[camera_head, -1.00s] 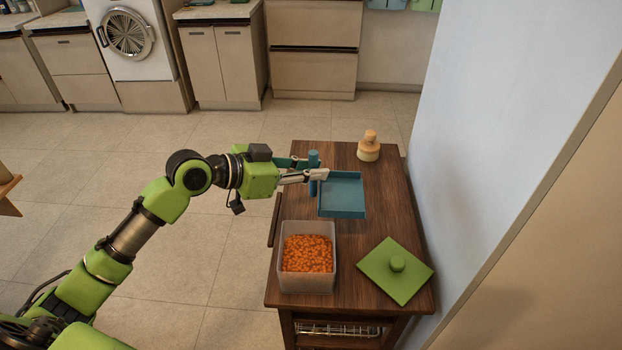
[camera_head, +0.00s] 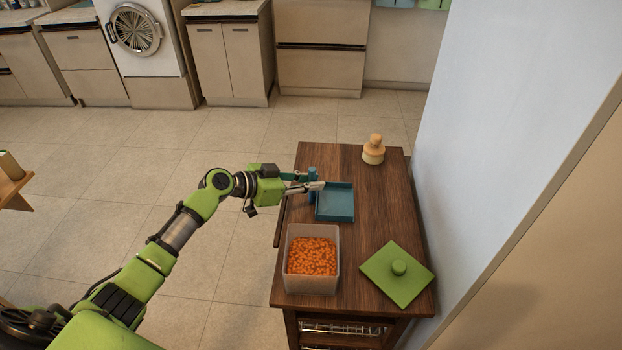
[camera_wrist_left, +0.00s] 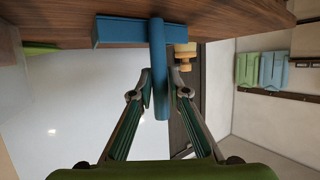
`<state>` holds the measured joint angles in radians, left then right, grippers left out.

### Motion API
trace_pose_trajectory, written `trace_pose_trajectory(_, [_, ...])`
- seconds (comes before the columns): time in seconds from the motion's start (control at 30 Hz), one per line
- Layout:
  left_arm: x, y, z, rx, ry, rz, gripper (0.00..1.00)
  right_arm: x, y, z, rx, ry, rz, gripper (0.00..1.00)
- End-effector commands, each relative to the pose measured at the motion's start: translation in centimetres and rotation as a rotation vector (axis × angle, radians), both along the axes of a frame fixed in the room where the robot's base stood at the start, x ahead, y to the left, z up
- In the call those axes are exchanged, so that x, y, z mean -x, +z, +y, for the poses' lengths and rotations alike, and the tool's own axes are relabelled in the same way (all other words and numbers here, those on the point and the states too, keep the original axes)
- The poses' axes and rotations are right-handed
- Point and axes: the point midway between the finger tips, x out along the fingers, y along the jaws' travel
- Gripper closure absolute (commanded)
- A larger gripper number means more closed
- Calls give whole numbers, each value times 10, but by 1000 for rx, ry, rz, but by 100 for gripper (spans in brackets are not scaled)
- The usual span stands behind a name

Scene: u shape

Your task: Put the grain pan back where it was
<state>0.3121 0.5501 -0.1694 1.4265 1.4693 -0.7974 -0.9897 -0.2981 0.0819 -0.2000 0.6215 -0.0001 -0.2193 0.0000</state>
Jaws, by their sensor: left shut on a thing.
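The grain pan is a shallow blue square tray (camera_head: 335,204) with a blue cylindrical handle (camera_head: 312,175). It is at the left side of the wooden cart top, behind the grain box; I cannot tell whether it rests on the wood or hangs just above it. My left gripper (camera_head: 314,186) is shut on the handle. In the left wrist view the handle (camera_wrist_left: 159,60) runs between the two fingers (camera_wrist_left: 160,92), with the tray wall (camera_wrist_left: 120,31) against the brown wood behind. My right gripper is not in view.
A translucent box (camera_head: 312,286) of orange grains stands just in front of the pan. A green lid (camera_head: 397,274) lies front right. A wooden-topped jar (camera_head: 373,149) stands at the back. A wall (camera_head: 500,130) borders the cart's right. The cart top (camera_head: 378,205) is bare right of the pan.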

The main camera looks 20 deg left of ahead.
Motion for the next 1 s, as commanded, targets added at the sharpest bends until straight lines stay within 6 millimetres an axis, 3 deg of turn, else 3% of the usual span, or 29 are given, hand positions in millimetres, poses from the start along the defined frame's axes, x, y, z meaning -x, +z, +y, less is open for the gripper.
trace_pose_trajectory(0.3, [0,-3,0,0,1,-2,100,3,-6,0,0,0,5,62])
trace_pose_trajectory(0.33, [0,-3,0,-1,0,-1,82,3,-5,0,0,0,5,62])
trace_pose_trajectory(0.4, [0,-2,0,-1,0,-1,67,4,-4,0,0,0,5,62])
trace_pose_trajectory(0.83, [0,2,1,-1,1,1,67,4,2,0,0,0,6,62])
trace_pose_trajectory(1.0, [22,7,20,-7,0,0,67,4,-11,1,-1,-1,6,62])
